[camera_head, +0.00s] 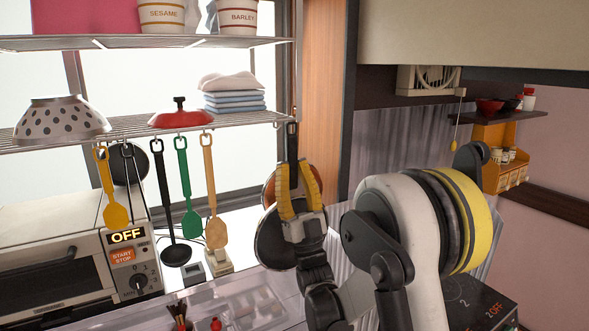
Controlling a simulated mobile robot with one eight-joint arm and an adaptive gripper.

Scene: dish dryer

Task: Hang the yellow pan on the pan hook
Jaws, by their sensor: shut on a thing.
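My gripper (299,192) is at the right end of the wire shelf, pointing up, with its yellow-padded fingers on either side of a black handle. The handle (293,138) stands upright, its top end just below the shelf edge by the hook. A dark round pan body (272,241) hangs below and behind the fingers, partly hidden by my gripper. I take this as the yellow pan, though its visible face is dark. An orange-brown round shape (268,192) shows behind the fingers. Whether the handle's end is on the hook cannot be told.
Several utensils hang left of the pan, including a green spatula (190,218) and a wooden one (215,230). A spotted colander (62,120) and red lid (180,116) sit on the shelf (250,119). A toaster oven (70,270) stands at left. A wooden post (325,100) is close at right.

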